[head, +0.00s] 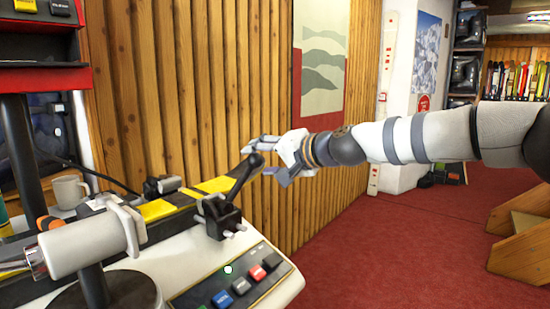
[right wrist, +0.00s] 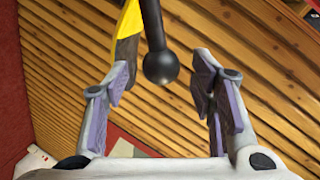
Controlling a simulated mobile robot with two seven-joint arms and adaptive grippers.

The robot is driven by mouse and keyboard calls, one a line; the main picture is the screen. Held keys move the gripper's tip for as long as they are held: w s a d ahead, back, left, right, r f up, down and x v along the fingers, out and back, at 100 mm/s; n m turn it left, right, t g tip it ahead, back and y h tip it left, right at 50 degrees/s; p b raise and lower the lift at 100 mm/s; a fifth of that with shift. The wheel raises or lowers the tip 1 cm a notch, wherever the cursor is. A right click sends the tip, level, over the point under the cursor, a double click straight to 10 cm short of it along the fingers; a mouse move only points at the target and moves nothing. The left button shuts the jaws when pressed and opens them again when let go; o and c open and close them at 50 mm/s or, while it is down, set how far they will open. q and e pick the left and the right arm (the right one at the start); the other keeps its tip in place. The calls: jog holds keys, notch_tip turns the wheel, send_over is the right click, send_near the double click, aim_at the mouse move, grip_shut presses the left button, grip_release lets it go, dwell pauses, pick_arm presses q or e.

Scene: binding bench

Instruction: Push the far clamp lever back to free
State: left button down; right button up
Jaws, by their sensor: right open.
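A black clamp lever (head: 241,180) with a round knob rises from a black clamp base (head: 219,216) on the bench's right part, leaning up and to the right. My right gripper (head: 263,158) is open at the knob, its fingers pointing left. In the right wrist view, the ball knob (right wrist: 160,67) lies between the two spread fingers (right wrist: 160,80), with space on both sides. I see no finger touching it. No other clamp lever can be made out clearly. I do not make out my left gripper.
A yellow-and-black striped bar (head: 160,210) runs behind the clamp. A panel with colored buttons (head: 240,286) is in front. A slatted wood wall (head: 190,90) is behind; red floor (head: 400,250) is open at right.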

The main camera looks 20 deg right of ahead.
jog(key=v, duration=0.5)
jog(key=shift+s, duration=0.2)
jog(key=shift+c, duration=0.6)
